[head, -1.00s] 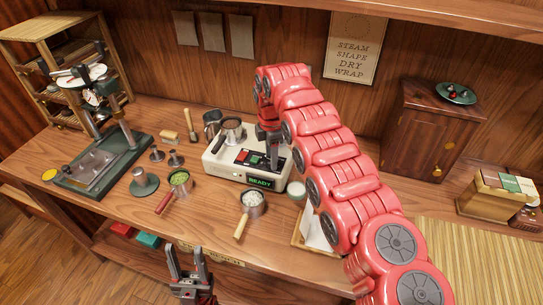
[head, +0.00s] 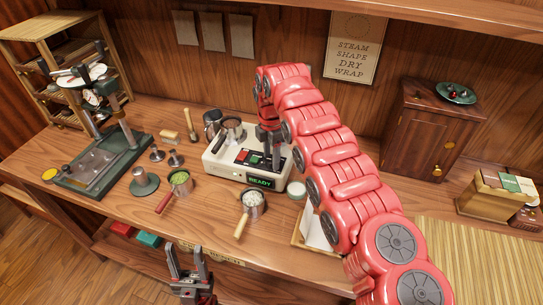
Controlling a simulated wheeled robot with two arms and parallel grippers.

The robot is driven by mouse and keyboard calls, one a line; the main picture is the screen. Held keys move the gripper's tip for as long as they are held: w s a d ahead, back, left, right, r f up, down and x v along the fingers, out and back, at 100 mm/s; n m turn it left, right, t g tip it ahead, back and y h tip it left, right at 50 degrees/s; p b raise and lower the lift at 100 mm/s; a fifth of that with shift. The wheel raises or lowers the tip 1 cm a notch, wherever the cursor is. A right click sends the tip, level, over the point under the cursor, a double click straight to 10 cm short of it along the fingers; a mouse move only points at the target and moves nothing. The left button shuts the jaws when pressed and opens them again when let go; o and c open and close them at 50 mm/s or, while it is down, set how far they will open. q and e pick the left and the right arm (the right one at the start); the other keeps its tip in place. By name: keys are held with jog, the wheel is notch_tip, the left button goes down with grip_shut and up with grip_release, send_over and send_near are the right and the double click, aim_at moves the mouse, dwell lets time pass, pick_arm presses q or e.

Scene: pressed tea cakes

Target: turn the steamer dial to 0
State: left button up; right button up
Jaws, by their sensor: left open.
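The steamer (head: 222,166) is a cream box in the middle of the table. Its front display (head: 261,182) reads READY in green. Its sloping top panel carries red and green buttons (head: 248,158). My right gripper (head: 275,162) points down at the right part of this panel, with my red arm reaching over from the right. I cannot make out the dial or its setting; the gripper covers that part of the panel. Whether its fingers are shut on the dial is hidden. My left gripper (head: 188,258) is open and empty, low in front of the table edge.
A metal cup (head: 232,131) stands on the steamer's back left. Handled cups with green leaves (head: 180,183) and white contents (head: 252,203) stand in front. A press (head: 100,165) is at the left. A wooden cabinet (head: 433,128) stands at the right.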

aim_at(270, 160)
jog(key=shift+o, duration=1.1)
jog(key=shift+r, duration=0.45)
notch_tip(270, 160, up, 6)
jog(key=p, duration=0.2)
jog(key=shift+a+r+p, duration=0.1)
jog(key=shift+a+p, duration=0.05)
jog(key=shift+p, duration=0.2)
notch_tip(270, 160, up, 10)
jog(key=p, duration=1)
jog(key=shift+d+r, duration=0.15)
jog(key=shift+d, duration=0.05)
jog(key=shift+s, duration=0.1)
